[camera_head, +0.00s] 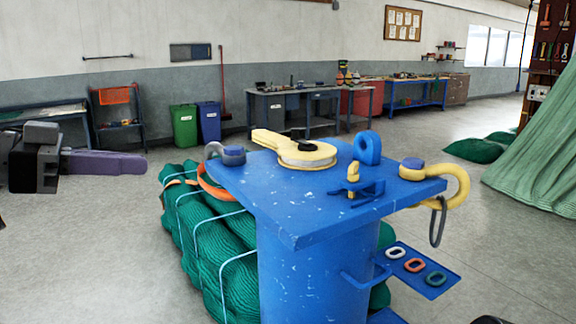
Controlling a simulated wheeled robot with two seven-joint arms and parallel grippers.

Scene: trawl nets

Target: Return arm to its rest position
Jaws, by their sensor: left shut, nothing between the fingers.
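My left gripper (140,163) is at the left edge of the view, up in the air and to the left of the blue stand (312,270). Its purple-grey fingers point right and are closed together with nothing between them. It is apart from the stand and everything on it. My right gripper does not show.
A side shelf (418,272) holds coloured links. Workbenches line the back wall.

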